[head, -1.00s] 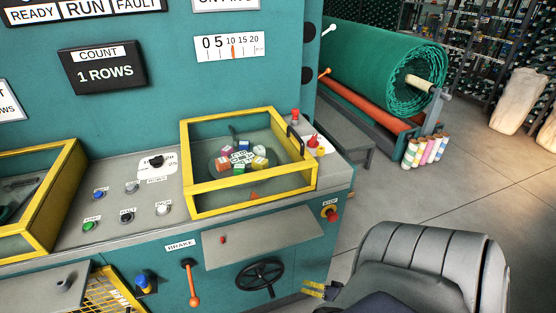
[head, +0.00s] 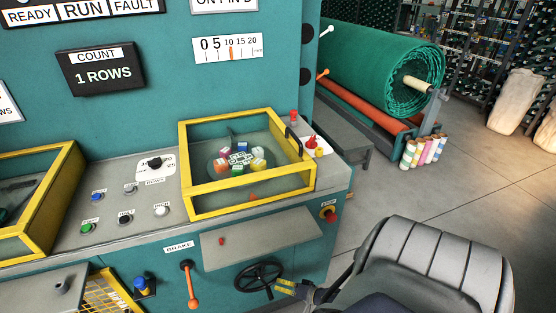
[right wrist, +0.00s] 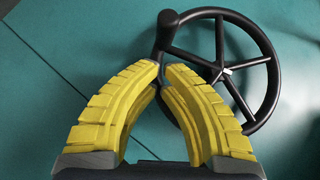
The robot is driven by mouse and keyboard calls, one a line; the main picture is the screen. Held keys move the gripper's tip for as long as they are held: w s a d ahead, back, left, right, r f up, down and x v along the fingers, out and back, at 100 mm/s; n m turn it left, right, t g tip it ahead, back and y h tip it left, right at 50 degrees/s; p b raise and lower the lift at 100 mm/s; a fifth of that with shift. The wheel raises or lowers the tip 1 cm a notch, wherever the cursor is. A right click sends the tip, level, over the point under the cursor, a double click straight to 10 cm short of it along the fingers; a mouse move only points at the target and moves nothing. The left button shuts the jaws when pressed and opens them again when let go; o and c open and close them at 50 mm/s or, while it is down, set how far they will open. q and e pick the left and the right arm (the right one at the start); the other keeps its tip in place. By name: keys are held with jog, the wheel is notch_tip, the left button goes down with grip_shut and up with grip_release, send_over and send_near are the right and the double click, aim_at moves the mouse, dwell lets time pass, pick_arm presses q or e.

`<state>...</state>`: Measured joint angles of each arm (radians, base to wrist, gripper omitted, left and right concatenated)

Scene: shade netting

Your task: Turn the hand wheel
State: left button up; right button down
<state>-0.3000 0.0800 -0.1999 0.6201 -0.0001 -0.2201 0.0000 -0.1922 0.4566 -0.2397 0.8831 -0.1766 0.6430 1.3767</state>
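The hand wheel (head: 258,280) is a black spoked wheel on the teal front panel, under the grey ledge. In the right wrist view the hand wheel (right wrist: 228,70) fills the upper right, its knob (right wrist: 168,28) at the upper left of the rim. My right gripper (head: 277,286), with yellow ribbed fingers, is at the wheel's right side. In the right wrist view the fingertips of the right gripper (right wrist: 165,66) are close together over the rim, just below the knob. Whether they touch or grip the rim cannot be told. My left gripper is not in view.
An orange brake lever (head: 191,285) hangs left of the wheel. A red stop knob (head: 331,215) is on the panel's right corner. The grey ledge (head: 262,240) juts out above the wheel.

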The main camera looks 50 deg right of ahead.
jog(key=shift+w+a+f, duration=0.3)
jog(key=shift+a+f, duration=0.15)
jog(key=shift+a, duration=0.15)
jog(key=shift+f, duration=0.1)
jog(key=shift+f, duration=0.1)
jog(key=shift+w+a+f+m+t+y, duration=0.1)
jog(key=shift+w+a+m+t+y, duration=0.05)
jog(key=shift+a+m+t+y, duration=0.2)
